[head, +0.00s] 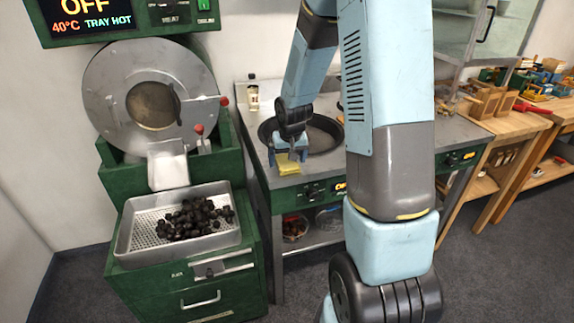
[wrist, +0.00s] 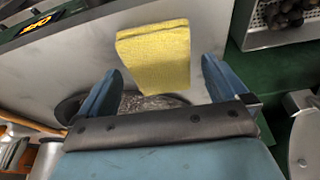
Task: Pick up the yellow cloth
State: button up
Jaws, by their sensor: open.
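The yellow cloth (head: 289,166) is folded and lies at the front edge of the steel counter, just before the round pan. It also shows in the wrist view (wrist: 158,58), at the top middle. My gripper (head: 291,154) is right above or behind the cloth in the head view. In the wrist view my gripper (wrist: 160,82) is open, with one blue finger on either side of the cloth's lower part. The cloth looks free of both fingers. I cannot tell the height left between the fingertips and the counter.
The dark round pan (head: 325,135) sits in the counter (head: 262,158). A bottle (head: 253,95) stands at the back. To the left, a perforated tray (head: 140,215) of dark chestnuts (head: 195,218) sits below the drum roaster (head: 150,95). Wooden benches with clutter stand at the right.

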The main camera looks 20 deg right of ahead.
jog(key=shift+w+f, duration=0.15)
jog(key=shift+f, duration=0.25)
jog(key=shift+c, duration=0.5)
jog(key=c, duration=1)
jog(key=shift+o, duration=0.2)
